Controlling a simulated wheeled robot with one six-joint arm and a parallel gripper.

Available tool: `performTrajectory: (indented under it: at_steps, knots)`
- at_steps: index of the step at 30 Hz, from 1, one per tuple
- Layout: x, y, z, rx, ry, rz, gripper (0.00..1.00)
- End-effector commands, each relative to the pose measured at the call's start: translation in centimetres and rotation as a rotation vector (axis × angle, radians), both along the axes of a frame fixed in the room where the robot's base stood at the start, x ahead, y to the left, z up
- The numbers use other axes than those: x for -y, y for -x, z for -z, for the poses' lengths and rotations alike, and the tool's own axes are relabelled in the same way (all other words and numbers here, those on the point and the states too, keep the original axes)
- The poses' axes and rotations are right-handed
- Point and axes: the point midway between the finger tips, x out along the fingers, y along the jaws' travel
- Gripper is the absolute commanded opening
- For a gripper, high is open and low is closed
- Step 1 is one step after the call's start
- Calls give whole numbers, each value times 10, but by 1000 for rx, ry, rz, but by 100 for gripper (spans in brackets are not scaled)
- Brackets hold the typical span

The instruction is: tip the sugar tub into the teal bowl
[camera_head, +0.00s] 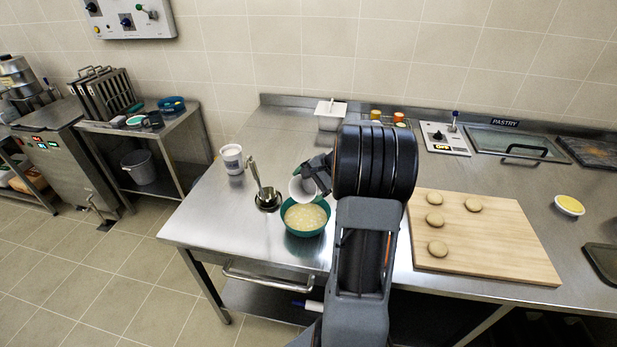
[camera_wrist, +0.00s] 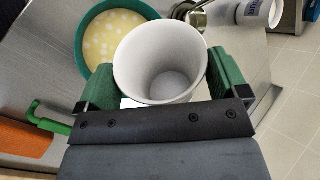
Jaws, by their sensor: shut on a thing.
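My gripper (camera_wrist: 162,84) is shut on a plain white tub (camera_wrist: 135,57), one green finger pad on each side. In the wrist view the tub's mouth faces the camera and its inside looks white and bare. In the head view the tub (camera_head: 301,190) is tilted above the rim of the teal bowl (camera_head: 291,226), partly hidden by my gripper (camera_head: 308,178). The bowl also shows in the wrist view (camera_wrist: 82,42), just beyond the tub. It holds a pale yellow content with whitish spots. No falling stream is visible.
A white labelled container (camera_head: 232,158) and a ladle in a metal holder (camera_head: 267,198) stand left of the bowl. A wooden board (camera_head: 490,245) with several round dough pieces lies to the right. A white box (camera_head: 330,122) stands behind. The counter's front left is clear.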

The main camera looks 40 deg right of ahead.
Motion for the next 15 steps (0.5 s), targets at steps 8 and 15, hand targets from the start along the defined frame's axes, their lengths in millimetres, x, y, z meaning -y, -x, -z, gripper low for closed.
performTrajectory:
  at_steps: [8, 15]
  knots:
    - [7, -5, -17, -99, -149, 0, 49]
    - [17, -11, -13, -287, -433, 1, 49]
